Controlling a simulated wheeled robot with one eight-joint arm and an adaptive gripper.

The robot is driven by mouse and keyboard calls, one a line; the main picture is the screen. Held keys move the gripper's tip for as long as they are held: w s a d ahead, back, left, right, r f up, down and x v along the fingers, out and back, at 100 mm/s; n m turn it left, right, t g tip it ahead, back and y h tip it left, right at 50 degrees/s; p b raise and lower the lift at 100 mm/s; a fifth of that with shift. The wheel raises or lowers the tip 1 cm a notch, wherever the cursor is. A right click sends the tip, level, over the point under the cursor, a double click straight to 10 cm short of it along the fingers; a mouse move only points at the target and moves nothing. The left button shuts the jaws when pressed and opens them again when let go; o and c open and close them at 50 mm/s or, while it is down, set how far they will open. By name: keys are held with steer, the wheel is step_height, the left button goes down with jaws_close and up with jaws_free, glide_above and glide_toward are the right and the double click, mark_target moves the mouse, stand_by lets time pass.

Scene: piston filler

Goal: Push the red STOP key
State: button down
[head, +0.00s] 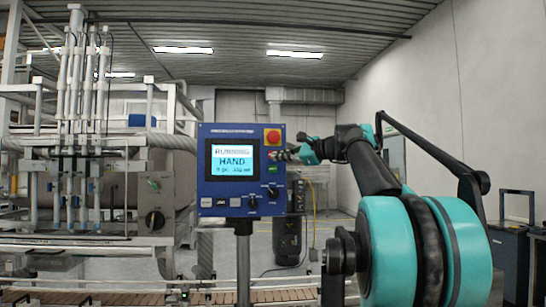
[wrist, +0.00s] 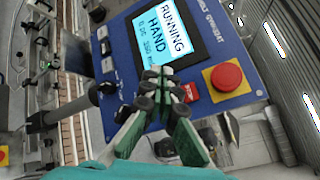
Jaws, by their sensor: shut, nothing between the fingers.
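The blue control panel (head: 217,189) stands upright on a post, and its lit screen (head: 232,160) reads RUNNING and HAND. A small red key, likely STOP, (wrist: 190,92) shows in the wrist view, partly covered by my finger; its lettering is not readable. A green key (head: 272,169) sits below that spot in the head view. My gripper (head: 283,156) is shut and empty, with its tips close in front of the panel, right of the screen. In the wrist view the fingertips (wrist: 160,73) are beside the red key. I cannot tell whether they touch the panel.
A red mushroom button on a yellow plate (head: 272,136) is just above the key; it shows large in the wrist view (wrist: 226,76). Black knobs (head: 253,203) and small keys (head: 207,202) line the panel's lower part. Filler machinery (head: 85,130) stands left.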

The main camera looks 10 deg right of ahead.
steer(key=shift+d+r, duration=0.1)
steer(key=shift+r, duration=0.45)
glide_toward(269, 155)
steer(key=shift+s+a+x, duration=0.15)
steer(key=shift+x, duration=0.75)
steer(key=shift+s+a+x, duration=0.15)
steer(key=shift+x, duration=0.75)
steer(key=shift+s+a+x, duration=0.1)
steer(key=shift+x, duration=0.85)
steer(key=shift+f, duration=0.1)
steer(key=shift+w, duration=0.35)
steer(key=shift+w, duration=0.4)
steer(key=shift+s, duration=0.8)
